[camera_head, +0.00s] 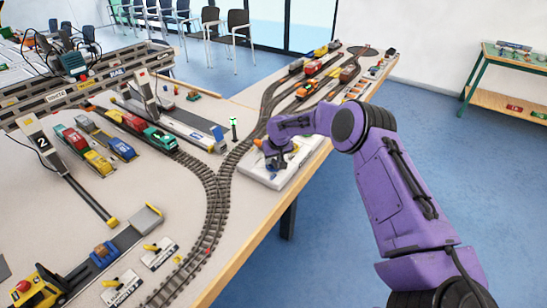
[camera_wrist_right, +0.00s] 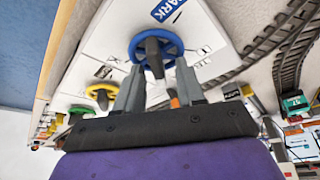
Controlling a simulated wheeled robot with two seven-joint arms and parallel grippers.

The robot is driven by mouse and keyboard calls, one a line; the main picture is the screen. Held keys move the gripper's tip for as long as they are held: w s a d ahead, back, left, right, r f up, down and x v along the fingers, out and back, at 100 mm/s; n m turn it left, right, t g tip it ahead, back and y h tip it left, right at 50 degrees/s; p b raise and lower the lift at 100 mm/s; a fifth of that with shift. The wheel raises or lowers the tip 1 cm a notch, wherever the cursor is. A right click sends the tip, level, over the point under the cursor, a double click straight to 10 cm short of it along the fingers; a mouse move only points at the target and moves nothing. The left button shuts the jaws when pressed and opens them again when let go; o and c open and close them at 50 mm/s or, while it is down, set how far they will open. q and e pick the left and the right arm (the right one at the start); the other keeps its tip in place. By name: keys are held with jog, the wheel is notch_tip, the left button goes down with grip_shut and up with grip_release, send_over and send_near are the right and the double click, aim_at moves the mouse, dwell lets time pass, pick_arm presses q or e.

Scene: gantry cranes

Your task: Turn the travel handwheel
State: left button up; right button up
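A blue handwheel (camera_wrist_right: 172,44) with a dark centre post stands on a white panel (camera_wrist_right: 205,30) in the right wrist view. A yellow handwheel (camera_wrist_right: 103,86) and a green one (camera_wrist_right: 82,110) stand farther left. I cannot read which one is marked travel. My right gripper (camera_wrist_right: 159,66) is open, its two fingers apart on either side of the blue wheel's post and close to its near rim; contact cannot be told. In the head view my right gripper (camera_head: 277,163) is low over the white panel (camera_head: 257,172) and hides most of it. My left gripper is not in view.
Model tracks (camera_head: 215,200) run beside the panel. A small green signal (camera_head: 234,128) stands just left of it. The table edge (camera_head: 318,160) is close to my right arm.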

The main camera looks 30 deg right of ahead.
jog(key=shift+s+d, duration=0.1)
grip_shut()
